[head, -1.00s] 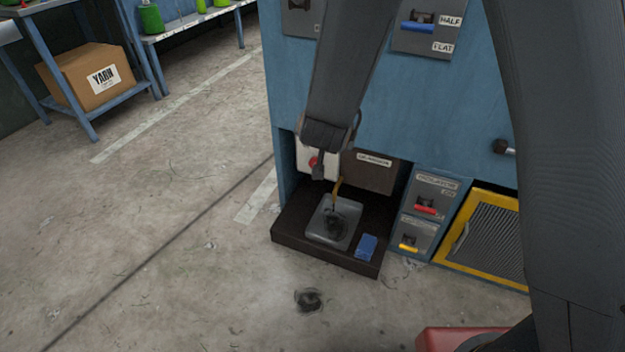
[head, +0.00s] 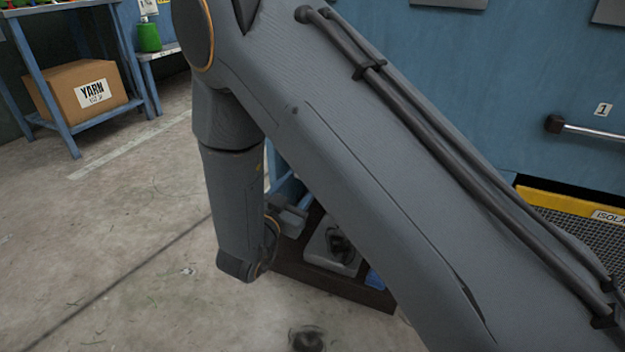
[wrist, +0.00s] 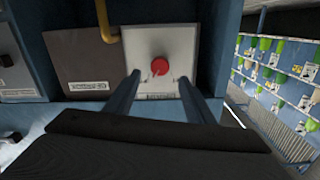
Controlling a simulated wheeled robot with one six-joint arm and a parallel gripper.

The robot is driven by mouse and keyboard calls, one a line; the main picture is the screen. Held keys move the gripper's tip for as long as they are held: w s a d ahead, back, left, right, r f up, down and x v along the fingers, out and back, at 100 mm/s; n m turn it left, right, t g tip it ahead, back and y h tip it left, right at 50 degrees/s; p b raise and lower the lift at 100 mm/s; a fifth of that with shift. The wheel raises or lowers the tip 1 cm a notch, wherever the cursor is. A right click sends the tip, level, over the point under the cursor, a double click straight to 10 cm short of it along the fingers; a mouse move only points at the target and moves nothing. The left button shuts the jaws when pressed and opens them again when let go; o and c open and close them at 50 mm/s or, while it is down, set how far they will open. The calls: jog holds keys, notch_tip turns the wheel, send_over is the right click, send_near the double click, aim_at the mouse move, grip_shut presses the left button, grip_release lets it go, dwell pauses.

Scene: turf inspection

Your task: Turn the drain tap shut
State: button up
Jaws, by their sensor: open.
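In the wrist view, which looks upside down, a red round knob (wrist: 160,67) sits on a pale square plate (wrist: 152,42). I take it to be the drain tap; the label on the plate is not readable. My gripper (wrist: 160,76) is open, with one finger to each side of the knob and a gap on both sides. Whether the fingertips reach as deep as the knob I cannot tell. A bent brass pipe (wrist: 106,22) runs beside the plate. In the head view my arm hides the knob, and part of my gripper (head: 290,216) shows low by the cabinet.
A dark ledge (head: 325,283) holds a grey tray (head: 318,254) with a dark patch, and a blue block (head: 374,280). A brown labelled panel (wrist: 80,60) adjoins the plate. A yellow-framed grate (head: 560,205) is at right. The floor at left is clear; a box (head: 75,95) sits on a rack.

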jog(key=b+x, duration=0.4)
jog(key=x, duration=0.3)
jog(key=shift+w, duration=0.3)
jog(key=shift+d, duration=0.1)
jog(key=c, duration=1.1)
